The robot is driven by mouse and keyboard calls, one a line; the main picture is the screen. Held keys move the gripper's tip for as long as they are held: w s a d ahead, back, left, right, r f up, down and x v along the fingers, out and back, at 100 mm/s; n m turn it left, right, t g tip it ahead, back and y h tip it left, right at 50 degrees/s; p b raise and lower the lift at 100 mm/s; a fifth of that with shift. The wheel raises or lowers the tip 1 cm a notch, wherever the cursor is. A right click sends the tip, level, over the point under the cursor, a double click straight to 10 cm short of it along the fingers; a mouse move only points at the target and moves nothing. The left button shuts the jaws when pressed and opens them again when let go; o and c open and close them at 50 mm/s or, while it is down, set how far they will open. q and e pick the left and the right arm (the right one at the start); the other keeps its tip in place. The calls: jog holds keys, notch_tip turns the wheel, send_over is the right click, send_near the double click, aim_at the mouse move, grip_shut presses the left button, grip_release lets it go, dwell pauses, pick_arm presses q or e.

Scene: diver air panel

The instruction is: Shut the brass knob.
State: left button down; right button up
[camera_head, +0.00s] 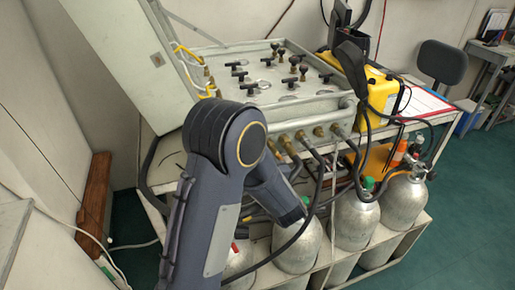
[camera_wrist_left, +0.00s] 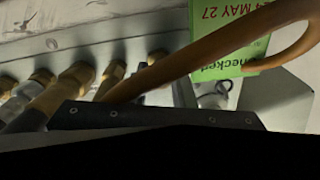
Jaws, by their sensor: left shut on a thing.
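My left gripper (camera_wrist_left: 150,116) shows in the left wrist view as dark finger plates along the lower edge. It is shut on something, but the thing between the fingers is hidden. Several brass fittings (camera_wrist_left: 110,77) with hoses stand just beyond the fingers, left of centre. I cannot tell which brass part is the knob. In the head view my left arm covers the middle, and its gripper cannot be made out. Brass fittings (camera_head: 318,131) line the front of the grey air panel (camera_head: 292,108), just beyond that arm. My right gripper is in neither view.
A brown hose (camera_wrist_left: 215,47) crosses close in front of the fingers, near a green tag (camera_wrist_left: 228,68). Silver cylinders (camera_head: 355,220) stand in a rack under the panel. Black hoses (camera_head: 362,150) hang at the right.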

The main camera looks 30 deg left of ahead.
pick_arm(q)
jog(key=shift+m+p, duration=3.85)
jog(key=shift+m, duration=1.15)
jog(key=c, duration=1.5)
grip_release()
jog(key=shift+d, duration=0.1)
jog(key=b+v, duration=0.1)
jog(key=v, duration=0.6)
jog(key=shift+s+d+f, duration=0.1)
jog(key=shift+s+d, duration=0.15)
jog(key=shift+s, duration=0.05)
